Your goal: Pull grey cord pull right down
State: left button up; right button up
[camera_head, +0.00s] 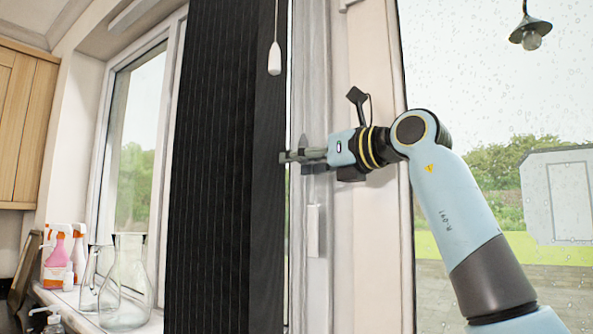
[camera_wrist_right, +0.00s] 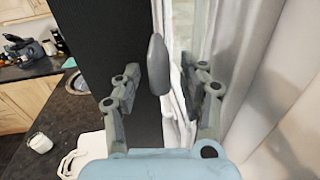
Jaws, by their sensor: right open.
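The grey cord pull (camera_wrist_right: 157,66) hangs upright in the right wrist view, a tapered shape with a narrow top. It appears between the two fingers of my right gripper (camera_wrist_right: 160,95), with visible space on both sides. In the head view, the pointed grey tip (camera_head: 303,141) shows just above the fingers of my right gripper (camera_head: 291,157), and the gripper hides the rest. The right gripper is open and points left, by the edge of the dark blind. A paler cord pull (camera_head: 274,59) hangs on its cord higher up and to the left. My left gripper is not in view.
A dark pleated blind (camera_head: 215,180) hangs left of the gripper. A white block (camera_head: 313,231) hangs or sits below it by the window frame. Glass flasks (camera_head: 127,285) and spray bottles (camera_head: 57,255) stand on the left sill.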

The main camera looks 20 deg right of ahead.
jog(key=shift+w, duration=0.1)
grip_shut()
jog(key=shift+w+a+f, duration=0.1)
dwell(0.3)
notch_tip(320, 180, down, 4)
jog(key=shift+f+b, duration=0.15)
jog(key=shift+b, duration=0.9)
jog(key=c, duration=0.8)
grip_release()
